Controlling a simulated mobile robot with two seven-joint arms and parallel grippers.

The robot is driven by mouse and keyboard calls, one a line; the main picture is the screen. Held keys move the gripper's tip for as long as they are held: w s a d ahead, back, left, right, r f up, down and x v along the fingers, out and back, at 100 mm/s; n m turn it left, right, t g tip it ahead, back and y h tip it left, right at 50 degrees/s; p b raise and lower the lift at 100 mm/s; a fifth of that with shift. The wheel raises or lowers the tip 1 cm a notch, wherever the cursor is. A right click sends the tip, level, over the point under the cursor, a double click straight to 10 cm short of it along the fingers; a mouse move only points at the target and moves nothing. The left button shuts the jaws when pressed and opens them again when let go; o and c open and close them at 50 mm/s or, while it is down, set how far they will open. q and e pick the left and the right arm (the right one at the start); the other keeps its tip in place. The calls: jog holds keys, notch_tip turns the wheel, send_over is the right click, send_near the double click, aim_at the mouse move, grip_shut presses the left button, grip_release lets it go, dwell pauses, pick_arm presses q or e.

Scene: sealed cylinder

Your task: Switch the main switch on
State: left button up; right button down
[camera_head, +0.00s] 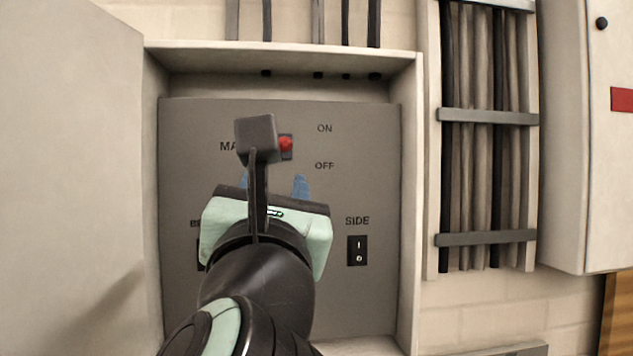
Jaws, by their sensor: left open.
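The main switch (286,144) shows as a red knob on a dark mount, in the upper middle of a grey panel (360,210). The label ON stands to its upper right and OFF to its lower right; the knob's height is between them, and I cannot tell its setting. My left gripper (273,183) is open and seems empty, just below the switch, with its blue fingertips apart and towards the panel. A dark bracket on my left wrist covers part of the MAIN label and possibly the switch's left side. My right gripper is not in view.
The panel sits in a recessed box with a raised frame (408,200). A cabinet door (70,180) stands open at left. A small black SIDE switch (357,251) is at lower right; another is mostly hidden behind my arm. Cables (480,180) run at right beside a closed cabinet (562,140).

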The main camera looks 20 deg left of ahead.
aim_at(284, 150)
pick_arm(q)
jog(key=p+x, duration=0.8)
jog(key=x, duration=0.4)
jog(key=shift+d+r, duration=0.15)
jog(key=shift+r, duration=0.05)
jog(key=shift+w+a+r+p, duration=0.1)
jog(key=shift+w+a+p, duration=0.2)
jog(key=shift+w, duration=0.3)
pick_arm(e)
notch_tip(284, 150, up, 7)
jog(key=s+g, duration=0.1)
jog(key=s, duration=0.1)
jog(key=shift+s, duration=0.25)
pick_arm(q)
jog(key=shift+c, duration=0.3)
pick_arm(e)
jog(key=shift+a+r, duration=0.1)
pick_arm(q)
grip_shut()
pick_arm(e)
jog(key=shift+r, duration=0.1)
